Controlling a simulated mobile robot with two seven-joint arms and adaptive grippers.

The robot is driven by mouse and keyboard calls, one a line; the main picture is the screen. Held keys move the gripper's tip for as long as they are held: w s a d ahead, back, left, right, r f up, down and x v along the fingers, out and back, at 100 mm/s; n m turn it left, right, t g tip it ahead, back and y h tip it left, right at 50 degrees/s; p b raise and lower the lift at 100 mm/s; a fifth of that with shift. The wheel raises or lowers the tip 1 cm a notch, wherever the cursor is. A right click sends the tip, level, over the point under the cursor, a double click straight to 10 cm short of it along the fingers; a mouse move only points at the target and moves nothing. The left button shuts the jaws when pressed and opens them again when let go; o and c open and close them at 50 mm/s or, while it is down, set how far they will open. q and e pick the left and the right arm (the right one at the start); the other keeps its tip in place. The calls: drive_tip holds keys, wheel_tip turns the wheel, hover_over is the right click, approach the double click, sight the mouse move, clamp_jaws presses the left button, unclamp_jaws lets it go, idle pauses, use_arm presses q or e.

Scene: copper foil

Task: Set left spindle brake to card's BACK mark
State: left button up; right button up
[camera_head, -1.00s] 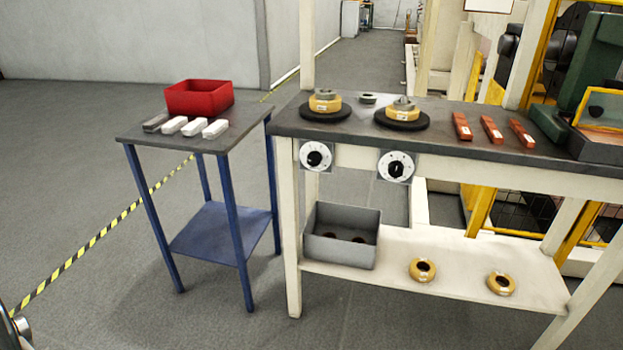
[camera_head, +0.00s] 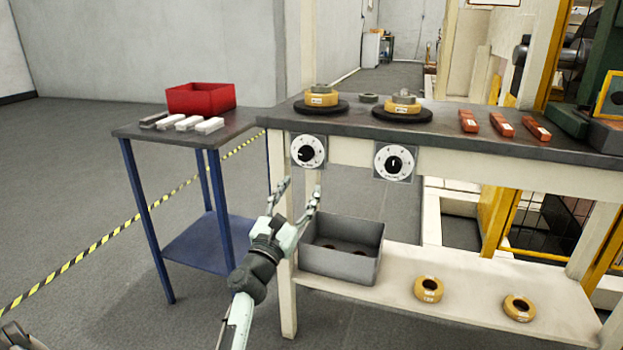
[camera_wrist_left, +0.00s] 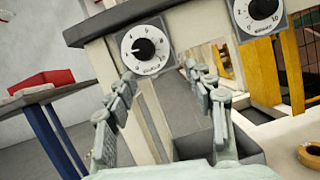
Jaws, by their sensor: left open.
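The left spindle brake dial (camera_head: 308,152) is a white round scale with a black knob on the front edge of the grey-topped bench. It also shows in the left wrist view (camera_wrist_left: 143,48), straight ahead between and beyond the fingers. My left gripper (camera_head: 297,190) is open and empty, below and in front of this dial, apart from it. In the left wrist view its fingers (camera_wrist_left: 160,84) are spread. The right dial (camera_head: 394,163) sits further right on the same edge. I cannot make out a card with a BACK mark. My right gripper is not in view.
Two yellow spools (camera_head: 404,106) sit on black discs on the bench (camera_head: 440,127), with several red blocks (camera_head: 501,124) to the right. A grey bin (camera_head: 340,262) stands on the lower shelf. A blue-legged table (camera_head: 231,123) with a red box (camera_head: 201,98) stands left.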

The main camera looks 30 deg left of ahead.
sight(304, 158)
use_arm(q)
drive_tip(key=w+a+r+n, duration=0.1)
drive_tip(key=w, duration=0.1)
drive_tip(key=w+a+r+y, duration=0.1)
drive_tip(key=w, duration=0.1)
drive_tip(key=w+a+r+n, duration=0.1)
drive_tip(key=w+r, duration=0.1)
drive_tip(key=shift+w+a+r+n+y+p, duration=0.1)
drive_tip(key=shift+w+a+n+y+p, duration=0.15)
drive_tip(key=shift+n+y+p, duration=0.1)
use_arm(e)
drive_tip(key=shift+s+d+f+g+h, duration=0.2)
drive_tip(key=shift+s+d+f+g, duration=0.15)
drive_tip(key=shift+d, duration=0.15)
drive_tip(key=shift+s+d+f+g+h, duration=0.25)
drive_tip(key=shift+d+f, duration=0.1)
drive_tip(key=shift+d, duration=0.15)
use_arm(q)
drive_tip(key=c, duration=1.2)
